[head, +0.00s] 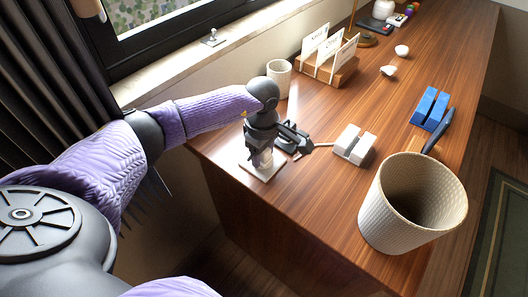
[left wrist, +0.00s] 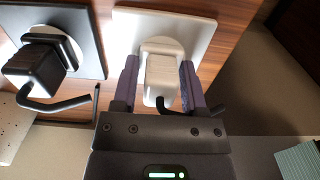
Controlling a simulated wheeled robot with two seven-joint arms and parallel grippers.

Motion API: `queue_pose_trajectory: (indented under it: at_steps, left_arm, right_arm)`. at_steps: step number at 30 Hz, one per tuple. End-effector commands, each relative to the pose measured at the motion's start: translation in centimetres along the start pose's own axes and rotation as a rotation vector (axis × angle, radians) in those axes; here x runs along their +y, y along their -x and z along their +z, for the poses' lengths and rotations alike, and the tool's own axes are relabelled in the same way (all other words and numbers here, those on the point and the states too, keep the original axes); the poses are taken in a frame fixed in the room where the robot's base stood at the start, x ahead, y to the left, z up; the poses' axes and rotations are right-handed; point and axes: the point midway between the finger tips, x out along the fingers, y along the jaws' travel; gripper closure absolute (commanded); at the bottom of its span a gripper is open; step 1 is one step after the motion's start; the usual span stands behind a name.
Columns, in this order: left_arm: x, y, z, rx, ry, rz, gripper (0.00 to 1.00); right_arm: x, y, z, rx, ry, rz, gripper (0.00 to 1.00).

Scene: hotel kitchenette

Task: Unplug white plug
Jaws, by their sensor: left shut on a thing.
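The white plug (left wrist: 160,72) sits between the two fingers of my left gripper (left wrist: 159,85) in the left wrist view. The gripper is shut on it. Behind the plug is the round face of the white socket plate (left wrist: 197,38); I cannot tell whether plug and socket are fully seated. In the head view my left gripper (head: 262,150) points down over the white plate (head: 250,169) at the near left corner of the desk. A black plug (left wrist: 38,66) stands on a black plate (left wrist: 88,28) beside it. My right gripper is not in view.
A woven waste bin (head: 410,200) stands at the desk's near right. A white double block (head: 355,144) and a blue one (head: 430,108) lie on the desk (head: 330,190). A cup (head: 279,78) and a card holder (head: 328,68) stand behind the gripper, near the window sill.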

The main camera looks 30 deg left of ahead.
Motion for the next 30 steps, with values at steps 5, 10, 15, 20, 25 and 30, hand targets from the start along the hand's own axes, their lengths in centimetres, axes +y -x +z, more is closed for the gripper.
queue_pose_trajectory:
  at_steps: [5, 10, 15, 20, 25, 30]
  left_arm:
    - [0.0, 0.0, 0.0, 0.000, 0.000, 0.000, 1.00]
    - [0.0, 0.0, 0.0, -0.001, 0.000, 0.000, 1.00]
    - [0.0, 0.4, 0.0, 0.000, 0.000, 0.001, 1.00]
    - [0.0, 1.1, 0.0, 0.000, 0.000, 0.001, 1.00]
    - [0.0, 1.8, 0.0, 0.000, 0.000, 0.001, 1.00]
    - [0.0, 2.5, 0.0, 0.000, 0.000, 0.001, 1.00]
  right_arm:
    - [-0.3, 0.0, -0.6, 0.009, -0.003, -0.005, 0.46]
    - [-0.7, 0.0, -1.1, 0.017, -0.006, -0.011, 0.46]
    - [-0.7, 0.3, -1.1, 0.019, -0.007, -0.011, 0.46]
    - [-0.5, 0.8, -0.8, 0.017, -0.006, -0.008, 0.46]
    - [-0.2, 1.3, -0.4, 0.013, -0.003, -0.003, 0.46]
    - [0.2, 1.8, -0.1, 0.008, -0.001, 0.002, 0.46]
